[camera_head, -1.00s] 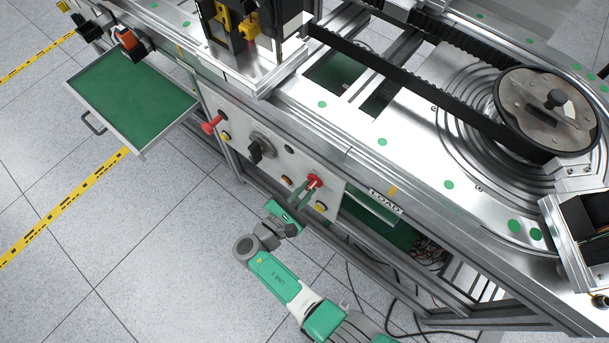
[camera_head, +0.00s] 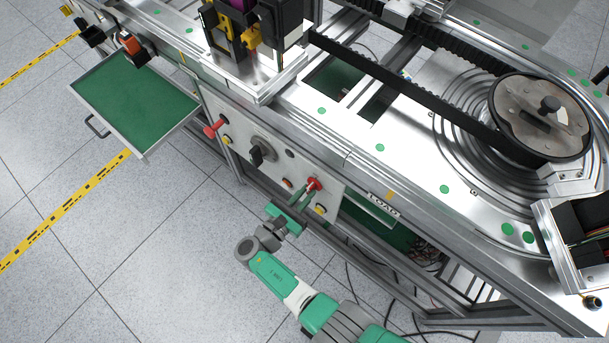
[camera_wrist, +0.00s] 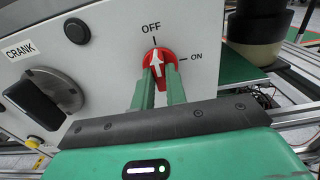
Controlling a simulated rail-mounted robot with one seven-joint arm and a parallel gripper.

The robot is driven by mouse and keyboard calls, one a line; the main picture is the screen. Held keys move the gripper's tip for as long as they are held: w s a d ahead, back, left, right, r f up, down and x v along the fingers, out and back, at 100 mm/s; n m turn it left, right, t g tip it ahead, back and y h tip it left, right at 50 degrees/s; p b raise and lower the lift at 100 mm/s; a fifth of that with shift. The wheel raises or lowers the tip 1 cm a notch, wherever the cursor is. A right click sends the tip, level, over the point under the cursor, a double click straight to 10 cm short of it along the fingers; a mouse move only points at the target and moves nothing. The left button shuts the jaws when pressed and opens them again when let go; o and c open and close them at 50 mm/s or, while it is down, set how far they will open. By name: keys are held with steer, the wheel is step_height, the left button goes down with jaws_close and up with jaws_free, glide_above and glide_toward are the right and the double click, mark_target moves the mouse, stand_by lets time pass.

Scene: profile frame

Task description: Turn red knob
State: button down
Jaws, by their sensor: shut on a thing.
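The red knob (camera_head: 314,183) sits on the grey front panel of the machine. In the wrist view the red knob (camera_wrist: 161,58) has a white pointer aimed up, close to the OFF mark (camera_wrist: 151,27). The ON mark (camera_wrist: 196,56) is to its right. My gripper (camera_head: 306,192) reaches the knob from below in the head view. In the wrist view the two green fingers of my gripper (camera_wrist: 160,78) stand on the knob's lower left and right sides, shut on it. The fingers hide part of the knob's lower edge.
A red button (camera_head: 210,128) and a yellow button (camera_head: 320,209) are on the panel. An open green drawer (camera_head: 135,100) juts out at left.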

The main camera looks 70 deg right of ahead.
steer(key=shift+f, duration=0.1)
steer(key=c, duration=1.4)
jaws_free()
steer(key=shift+c, duration=0.2)
steer(key=v, duration=0.7)
steer(key=shift+a, duration=0.4)
steer(key=shift+w, duration=0.1)
